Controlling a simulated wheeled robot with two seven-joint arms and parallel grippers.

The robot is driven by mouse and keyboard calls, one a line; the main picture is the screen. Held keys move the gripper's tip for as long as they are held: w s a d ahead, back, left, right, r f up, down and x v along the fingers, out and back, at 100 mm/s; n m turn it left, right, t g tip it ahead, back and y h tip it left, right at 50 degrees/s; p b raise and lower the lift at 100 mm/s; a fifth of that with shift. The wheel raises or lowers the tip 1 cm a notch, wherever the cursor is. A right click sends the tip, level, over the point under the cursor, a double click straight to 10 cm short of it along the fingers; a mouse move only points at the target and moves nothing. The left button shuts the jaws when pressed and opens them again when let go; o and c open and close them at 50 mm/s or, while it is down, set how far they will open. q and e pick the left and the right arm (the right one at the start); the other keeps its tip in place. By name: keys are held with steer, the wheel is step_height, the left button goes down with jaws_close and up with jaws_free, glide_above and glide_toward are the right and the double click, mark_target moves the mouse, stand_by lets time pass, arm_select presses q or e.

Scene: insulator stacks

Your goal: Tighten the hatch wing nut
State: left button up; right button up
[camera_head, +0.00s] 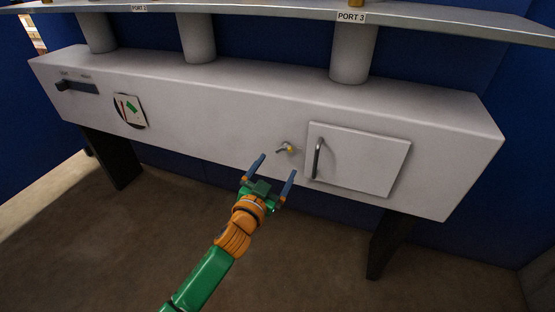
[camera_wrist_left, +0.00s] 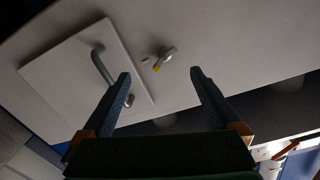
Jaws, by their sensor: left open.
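The hatch (camera_head: 358,160) is a closed, light square door with a dark bar handle (camera_head: 318,158) on its left side. The wing nut (camera_head: 286,148) is a small metal and yellow piece on the cabinet face, just left of the hatch. My left gripper (camera_head: 271,175) is open and empty, below and a little left of the wing nut, apart from it. In the left wrist view the wing nut (camera_wrist_left: 163,60) shows beyond and between the two open fingers (camera_wrist_left: 160,85), with the hatch (camera_wrist_left: 85,75) to its left. My right gripper is not in view.
The white cabinet (camera_head: 230,110) stands on dark legs. A slide lever (camera_head: 75,87) and a round gauge (camera_head: 130,110) are on its left part. Grey columns (camera_head: 352,55) rise to a shelf (camera_head: 400,14) above. The floor in front is clear.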

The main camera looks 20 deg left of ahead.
mark_target(282, 151)
arm_select(q)
steer(key=w+n, duration=0.2)
steer(key=n, duration=0.1)
steer(key=w+n+b, duration=0.1)
steer(key=w+n, duration=0.1)
steer(key=w+n+b, duration=0.1)
steer(key=w+n, duration=0.1)
steer(key=n, duration=0.1)
steer(key=shift+a+n, duration=0.3)
steer(key=shift+a, duration=0.05)
steer(key=shift+w+r, duration=0.15)
steer(key=shift+w, duration=0.3)
steer(key=c, duration=1.4)
steer(key=m, duration=0.1)
steer(key=m+p, duration=0.1)
steer(key=shift+d+r+m, duration=0.1)
steer(key=shift+r+m, duration=0.1)
steer(key=shift+m, duration=0.2)
steer(key=shift+f+m, duration=0.2)
steer(key=shift+m, duration=1)
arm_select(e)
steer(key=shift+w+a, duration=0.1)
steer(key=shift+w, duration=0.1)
